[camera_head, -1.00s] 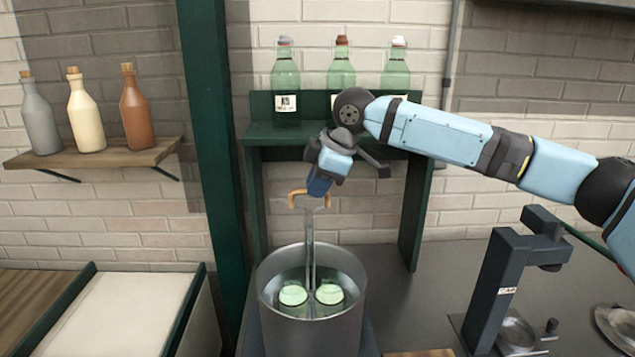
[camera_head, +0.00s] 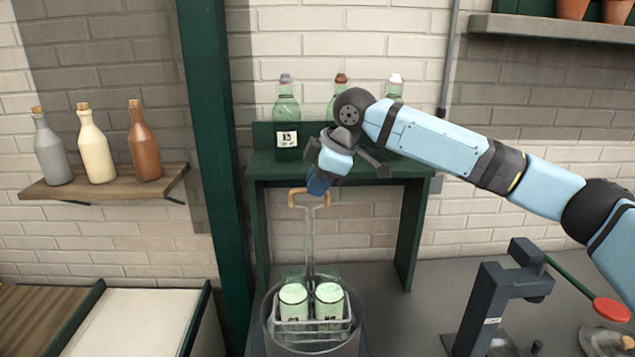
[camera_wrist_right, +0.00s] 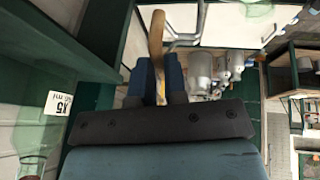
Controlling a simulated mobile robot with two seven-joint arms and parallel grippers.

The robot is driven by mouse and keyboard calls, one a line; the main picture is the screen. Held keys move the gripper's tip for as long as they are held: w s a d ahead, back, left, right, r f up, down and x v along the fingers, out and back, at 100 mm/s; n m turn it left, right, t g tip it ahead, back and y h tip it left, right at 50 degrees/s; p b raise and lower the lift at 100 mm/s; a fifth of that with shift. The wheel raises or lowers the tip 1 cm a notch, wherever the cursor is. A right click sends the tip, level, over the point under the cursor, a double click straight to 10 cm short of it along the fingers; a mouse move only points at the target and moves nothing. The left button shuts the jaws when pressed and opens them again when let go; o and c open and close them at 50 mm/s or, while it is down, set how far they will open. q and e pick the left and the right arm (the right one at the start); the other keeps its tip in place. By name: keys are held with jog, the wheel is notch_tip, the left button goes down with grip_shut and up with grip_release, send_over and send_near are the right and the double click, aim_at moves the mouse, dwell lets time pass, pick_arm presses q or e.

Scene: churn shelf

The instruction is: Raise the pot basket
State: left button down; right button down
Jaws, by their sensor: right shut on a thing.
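The pot basket (camera_head: 310,325) is a wire frame carrying two pale green-topped jars, with a tall metal stem and a tan handle (camera_head: 297,198) at the top. My right gripper (camera_head: 319,184) is at the handle. In the right wrist view, its blue fingers (camera_wrist_right: 160,80) are shut on the tan handle (camera_wrist_right: 156,40). My left gripper is not in view.
A green shelf (camera_head: 340,170) with bottles, including one marked X5 (camera_head: 287,125), stands behind my right gripper. A dark press (camera_head: 500,290) with a red-ended lever is at the right. A wooden wall shelf (camera_head: 100,185) holds three stoppered bottles at the left.

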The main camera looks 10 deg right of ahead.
jog(key=shift+r, duration=0.1)
jog(key=c, duration=1.2)
grip_release()
jog(key=shift+o, duration=0.2)
jog(key=b+v, duration=0.2)
jog(key=v, duration=1.1)
jog(key=shift+d+r, duration=0.2)
jog(key=shift+r, duration=0.1)
jog(key=shift+s, duration=0.1)
